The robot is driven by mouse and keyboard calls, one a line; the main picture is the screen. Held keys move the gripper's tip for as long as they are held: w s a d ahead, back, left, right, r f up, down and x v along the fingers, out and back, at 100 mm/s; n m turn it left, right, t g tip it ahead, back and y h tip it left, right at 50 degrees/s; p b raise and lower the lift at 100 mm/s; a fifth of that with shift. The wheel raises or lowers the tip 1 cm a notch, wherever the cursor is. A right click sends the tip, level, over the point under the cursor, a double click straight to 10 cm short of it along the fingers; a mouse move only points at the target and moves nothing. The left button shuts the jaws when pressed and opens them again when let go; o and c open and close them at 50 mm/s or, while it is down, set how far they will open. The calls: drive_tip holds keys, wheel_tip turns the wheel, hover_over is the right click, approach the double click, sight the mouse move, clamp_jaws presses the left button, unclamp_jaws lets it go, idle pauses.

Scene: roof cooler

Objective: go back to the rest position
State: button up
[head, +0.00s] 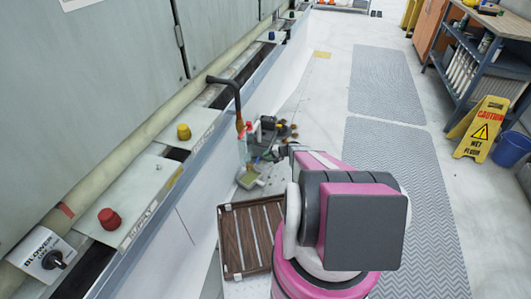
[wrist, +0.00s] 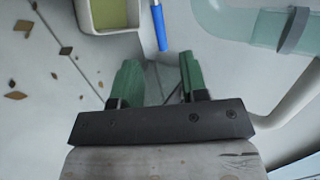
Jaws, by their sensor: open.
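My gripper (wrist: 158,62) shows in the wrist view with its two green fingers apart and nothing between them. Beyond the fingertips a blue-handled tool (wrist: 160,27) points down from the top edge. A pale square container with yellow-green inside (wrist: 110,28) is at the top left of that view. In the head view my pink and dark grey arm covers the middle, and the gripper itself is hard to make out there. The small container (head: 250,181) shows just left of my arm.
A brown slatted tray (head: 232,240) lies left of my arm. A clear teal tube (wrist: 248,28) and brown flakes (wrist: 18,95) surround the gripper. A yellow wet-floor sign (head: 482,127), blue bucket (head: 511,149) and workbench stand right. Grey mats (head: 390,85) are clear.

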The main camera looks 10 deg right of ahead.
drive_tip(key=s+a+r+n+g+h, duration=0.1)
drive_tip(key=s+a+r+h, duration=0.1)
drive_tip(key=s+r, duration=0.8)
drive_tip(key=s+a+r+n+g+h, duration=0.2)
drive_tip(key=s+r+h, duration=0.3)
drive_tip(key=s+r, duration=0.6)
drive_tip(key=s+a+r+n+g+h, duration=0.1)
drive_tip(key=s+a+r+n+h, duration=0.1)
drive_tip(key=s+r, duration=0.8)
wheel_tip(320, 180, up, 6)
drive_tip(key=shift+s+a+r+h, duration=0.2)
drive_tip(key=shift+s+a+h, duration=0.2)
drive_tip(key=shift+a+h, duration=0.3)
